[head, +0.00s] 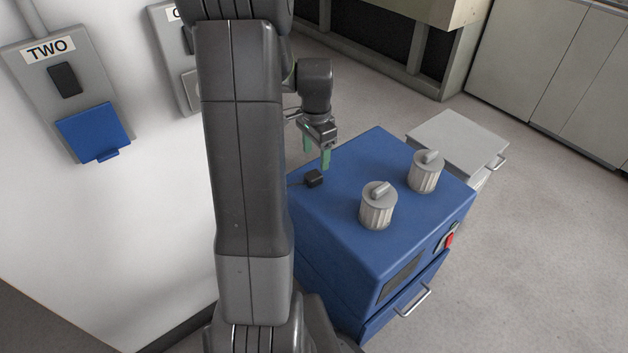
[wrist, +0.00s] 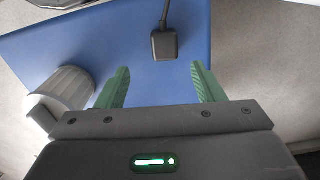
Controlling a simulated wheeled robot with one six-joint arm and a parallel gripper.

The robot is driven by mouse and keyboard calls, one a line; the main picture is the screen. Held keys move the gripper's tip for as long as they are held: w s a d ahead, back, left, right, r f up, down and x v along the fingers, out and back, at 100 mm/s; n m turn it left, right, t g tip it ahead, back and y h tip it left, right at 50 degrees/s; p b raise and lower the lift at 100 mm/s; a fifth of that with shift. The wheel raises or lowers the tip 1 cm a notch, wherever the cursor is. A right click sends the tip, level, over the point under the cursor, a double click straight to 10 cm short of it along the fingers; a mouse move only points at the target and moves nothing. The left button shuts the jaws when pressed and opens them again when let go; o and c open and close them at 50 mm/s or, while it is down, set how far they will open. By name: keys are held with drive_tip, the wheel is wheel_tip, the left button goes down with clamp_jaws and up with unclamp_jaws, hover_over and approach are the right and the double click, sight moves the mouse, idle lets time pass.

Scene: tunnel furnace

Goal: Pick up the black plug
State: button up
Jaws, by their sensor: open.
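The black plug (head: 314,178) lies on the blue top of a cabinet (head: 345,155), near its left edge in the head view. In the wrist view the plug (wrist: 164,45) is ahead of the fingers, between their lines, with its cord running away toward the top. My gripper (head: 316,158) is open and empty above the blue top, close to the plug. Its two green fingers also show in the wrist view (wrist: 158,85), apart, with nothing between them. Part of the cord is hidden behind my arm in the head view.
Two grey ribbed knobs, a nearer one (head: 377,208) and a farther one (head: 424,175), stand on the blue top right of the plug. A wall socket marked TWO (head: 64,78) has a blue flap. A grey cabinet (head: 455,140) stands behind. Open floor lies at the right.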

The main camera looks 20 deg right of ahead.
sight(313, 174)
drive_tip(key=f, duration=0.3)
drive_tip(key=shift+w+a, duration=0.1)
drive_tip(key=shift+w, duration=0.1)
drive_tip(key=shift+w+a+f+b, duration=0.1)
drive_tip(key=shift+f+b, duration=0.25)
drive_tip(key=shift+f, duration=1.1)
drive_tip(key=shift+w+f+b, duration=0.1)
drive_tip(key=shift+f+b, duration=0.25)
drive_tip(key=shift+f, duration=1.1)
drive_tip(key=c, duration=1.1)
